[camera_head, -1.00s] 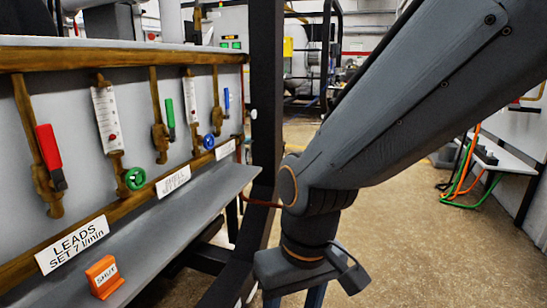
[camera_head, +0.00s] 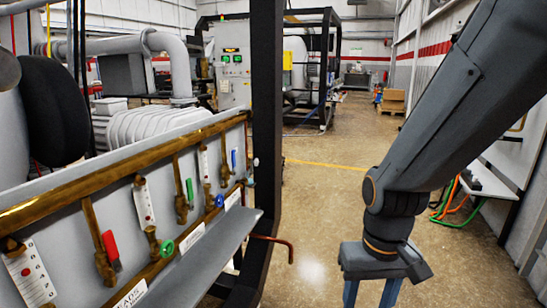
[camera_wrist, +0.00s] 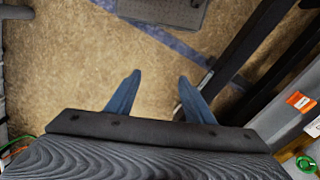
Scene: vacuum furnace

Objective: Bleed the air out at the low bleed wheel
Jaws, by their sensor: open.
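My gripper (camera_head: 370,293) hangs at the lower right of the head view, over the floor. In the wrist view its two blue fingers (camera_wrist: 159,77) are apart with nothing between them. A green handwheel (camera_head: 166,248) sits low on the valve panel in the head view; a green wheel also shows in the wrist view's lower right corner (camera_wrist: 306,165). A blue handwheel (camera_head: 219,201) sits farther along the panel. I cannot tell which, if either, is the low bleed wheel. My gripper is apart from both.
The valve panel has red (camera_head: 110,246), green (camera_head: 189,191) and blue (camera_head: 234,158) levers. A grey shelf (camera_head: 215,244) runs below it. An orange tag (camera_wrist: 300,100) lies there. A bent copper pipe (camera_head: 275,240) juts out past a black post (camera_head: 265,130). Open floor lies ahead.

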